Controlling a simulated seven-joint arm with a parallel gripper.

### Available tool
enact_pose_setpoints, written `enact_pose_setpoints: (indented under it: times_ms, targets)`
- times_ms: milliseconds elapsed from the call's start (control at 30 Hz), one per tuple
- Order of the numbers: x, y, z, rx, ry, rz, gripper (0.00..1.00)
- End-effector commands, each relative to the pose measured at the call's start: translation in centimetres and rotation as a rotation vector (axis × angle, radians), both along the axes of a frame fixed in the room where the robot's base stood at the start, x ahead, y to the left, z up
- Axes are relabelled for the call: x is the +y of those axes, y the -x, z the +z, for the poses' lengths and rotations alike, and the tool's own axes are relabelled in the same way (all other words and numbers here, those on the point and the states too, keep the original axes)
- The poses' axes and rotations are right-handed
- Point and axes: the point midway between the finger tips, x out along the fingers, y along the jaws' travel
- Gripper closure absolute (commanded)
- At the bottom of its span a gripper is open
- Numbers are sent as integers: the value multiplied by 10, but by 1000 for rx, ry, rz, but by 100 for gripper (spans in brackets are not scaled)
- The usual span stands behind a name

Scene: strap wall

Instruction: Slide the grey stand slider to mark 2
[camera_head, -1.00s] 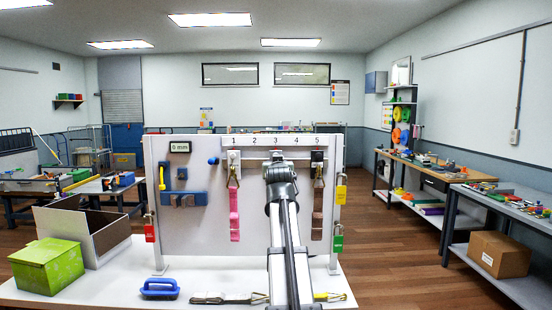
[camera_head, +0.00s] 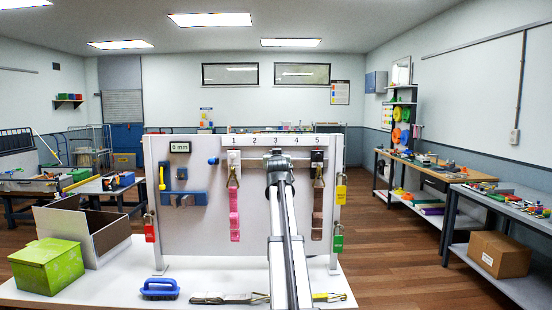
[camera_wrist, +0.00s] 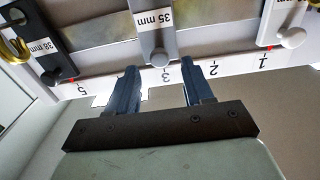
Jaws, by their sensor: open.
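The grey stand slider (camera_wrist: 150,22), labelled 35 mm, hangs at mark 3 on the rail in the wrist view, its round knob towards me. Mark 2 (camera_wrist: 213,71) is just right of it there, on the white number strip. My gripper (camera_wrist: 160,72) is open, its two dark fingers spread to either side of the knob. I cannot tell how deep the fingers reach beside it. In the head view my arm hides the grey slider, and marks 1 to 5 show along the top strip (camera_head: 273,140).
A white slider (camera_wrist: 288,36) stands at mark 1 with a pink strap (camera_head: 235,213) below it. A black slider (camera_wrist: 50,45) stands at mark 5 with a brown strap (camera_head: 318,215). A blue knob (camera_head: 213,161) is left of the rail.

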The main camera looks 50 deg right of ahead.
Motion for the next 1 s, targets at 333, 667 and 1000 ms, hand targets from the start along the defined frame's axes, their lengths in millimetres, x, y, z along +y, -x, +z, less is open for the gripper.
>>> enact_pose_setpoints:
  times_ms: [333,667,1000]
  targets:
    - [-19,-19,0,0,0,0,49]
    - [-18,-18,0,0,0,0,63]
    - [-18,-18,0,0,0,0,96]
